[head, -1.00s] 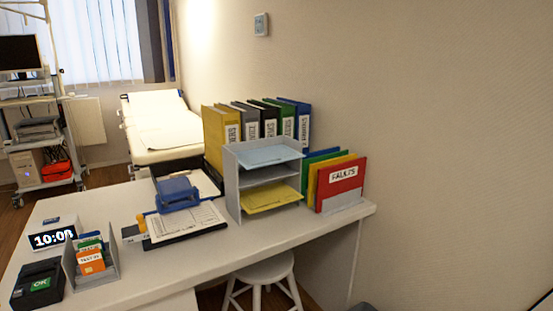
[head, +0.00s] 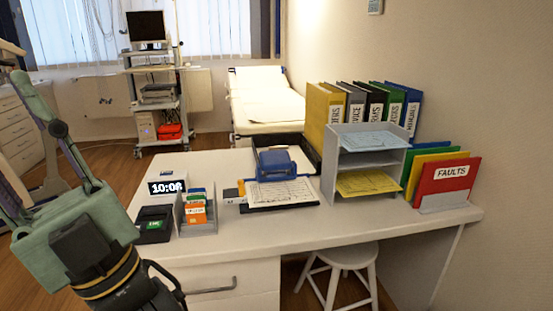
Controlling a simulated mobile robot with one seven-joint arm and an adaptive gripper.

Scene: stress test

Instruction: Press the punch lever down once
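The blue hole punch (head: 284,172) stands on the white desk, at the back edge of a sheet of printed paper (head: 282,194) on a dark board. Its broad blue lever (head: 275,158) is the upper part; I cannot tell how far it is raised. My gripper (head: 24,95) is at the left edge of the head view, well left of the punch and apart from it. It points up and left, with a green body. One finger is visible, standing wide of the middle; the other is mostly cut off. It looks open and holds nothing visible.
Left of the punch are a card holder (head: 199,227) with coloured cards, a black device (head: 153,226) and a clock (head: 166,187). Right of it are a grey tray rack (head: 330,165), binders (head: 318,118) and a red folder (head: 443,188). A stool (head: 347,256) stands in front.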

